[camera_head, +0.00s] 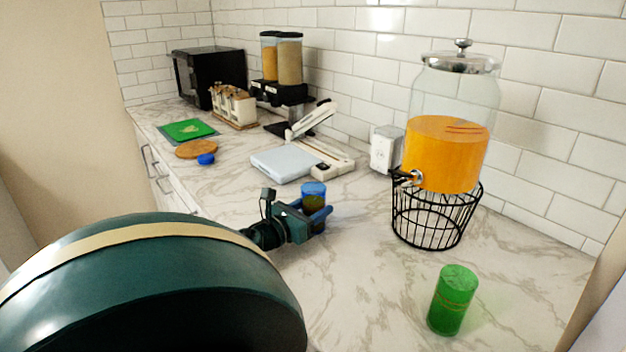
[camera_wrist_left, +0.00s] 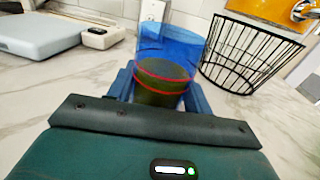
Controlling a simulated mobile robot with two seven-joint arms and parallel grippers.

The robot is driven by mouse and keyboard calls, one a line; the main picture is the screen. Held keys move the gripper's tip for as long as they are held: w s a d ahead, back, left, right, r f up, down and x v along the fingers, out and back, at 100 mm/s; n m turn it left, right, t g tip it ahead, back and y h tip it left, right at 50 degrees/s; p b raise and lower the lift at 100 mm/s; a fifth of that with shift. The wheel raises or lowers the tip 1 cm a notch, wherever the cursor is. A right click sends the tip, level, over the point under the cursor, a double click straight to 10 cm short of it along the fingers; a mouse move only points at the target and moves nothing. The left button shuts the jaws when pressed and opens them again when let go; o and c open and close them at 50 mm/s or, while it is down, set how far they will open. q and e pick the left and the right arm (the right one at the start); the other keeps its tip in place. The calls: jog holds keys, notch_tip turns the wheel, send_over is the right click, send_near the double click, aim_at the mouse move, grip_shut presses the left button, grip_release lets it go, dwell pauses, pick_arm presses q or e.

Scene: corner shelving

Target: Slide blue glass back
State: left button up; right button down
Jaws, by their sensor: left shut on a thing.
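The blue glass (camera_head: 313,192) stands upright on the marble counter, left of the drink dispenser. It holds a dark drink, and red bands show on it in the left wrist view (camera_wrist_left: 170,50). My left gripper (camera_head: 316,214) is shut on the glass, with a blue finger on each side of it. In the left wrist view the fingers (camera_wrist_left: 160,92) hold its lower part, and its base is hidden by the gripper body. My right gripper is not in view.
A glass dispenser (camera_head: 446,155) of orange drink sits on a black wire stand (camera_head: 432,215) to the right. A green glass (camera_head: 453,300) stands at front right. Bare counter surrounds the blue glass.

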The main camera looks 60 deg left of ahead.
pick_arm(q)
jog(key=shift+f, duration=0.15)
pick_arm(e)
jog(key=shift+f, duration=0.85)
pick_arm(q)
jog(key=o, duration=1.3)
jog(key=shift+s+d+f, duration=0.2)
jog(key=shift+s, duration=0.4)
jog(key=v, duration=0.5)
jog(key=b+v, duration=0.1)
jog(key=v, duration=0.4)
jog(key=shift+s+r, duration=0.25)
jog(key=shift+s, duration=0.1)
jog(key=shift+s+d+r+b, duration=0.1)
jog(key=shift+s+d+b, duration=0.15)
jog(key=shift+s, duration=0.35)
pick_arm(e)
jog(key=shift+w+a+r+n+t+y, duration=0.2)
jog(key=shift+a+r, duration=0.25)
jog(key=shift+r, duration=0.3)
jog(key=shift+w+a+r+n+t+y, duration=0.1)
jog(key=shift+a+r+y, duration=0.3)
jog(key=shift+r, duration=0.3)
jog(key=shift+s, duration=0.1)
